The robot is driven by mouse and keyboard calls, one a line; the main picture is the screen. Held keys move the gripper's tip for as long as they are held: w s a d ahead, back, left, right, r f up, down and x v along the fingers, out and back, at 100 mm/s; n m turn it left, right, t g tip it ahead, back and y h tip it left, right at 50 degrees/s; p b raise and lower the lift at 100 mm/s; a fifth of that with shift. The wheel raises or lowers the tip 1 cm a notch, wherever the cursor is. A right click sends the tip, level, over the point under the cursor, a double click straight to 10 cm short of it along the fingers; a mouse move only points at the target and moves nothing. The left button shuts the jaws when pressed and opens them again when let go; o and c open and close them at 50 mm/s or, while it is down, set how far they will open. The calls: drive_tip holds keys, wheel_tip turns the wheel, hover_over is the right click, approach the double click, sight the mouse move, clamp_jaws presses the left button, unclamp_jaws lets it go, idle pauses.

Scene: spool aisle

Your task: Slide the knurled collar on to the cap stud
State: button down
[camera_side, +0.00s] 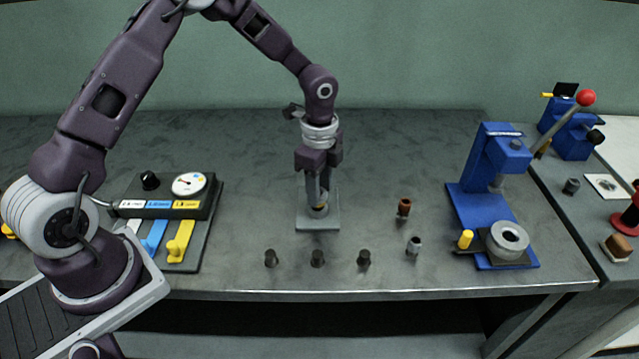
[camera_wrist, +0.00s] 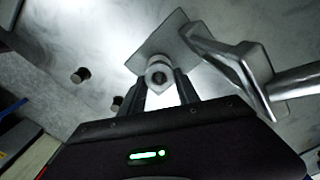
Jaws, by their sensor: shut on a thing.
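My gripper (camera_side: 319,197) points down over a square grey base plate (camera_side: 305,225) near the middle of the bench. In the wrist view, my gripper (camera_wrist: 162,84) is shut on a small pale metal ring-like piece, which looks like the knurled collar (camera_wrist: 157,68). A dark round centre shows at the near end of the piece. The base plate (camera_wrist: 145,50) lies just beyond it. The cap stud cannot be told apart from the held piece, and the fingers hide part of it. I cannot tell whether the collar is around the stud or only above it.
Several small dark cylinders (camera_side: 317,258) stand along the front of the bench, with a brown one (camera_side: 404,208) to the right. A blue press (camera_side: 484,195) stands at right, a lever panel (camera_side: 196,225) at left.

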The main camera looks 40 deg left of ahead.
drive_tip(key=c, duration=0.8)
unclamp_jaws()
wheel_tip(320, 180, up, 7)
drive_tip(key=shift+r, duration=0.1)
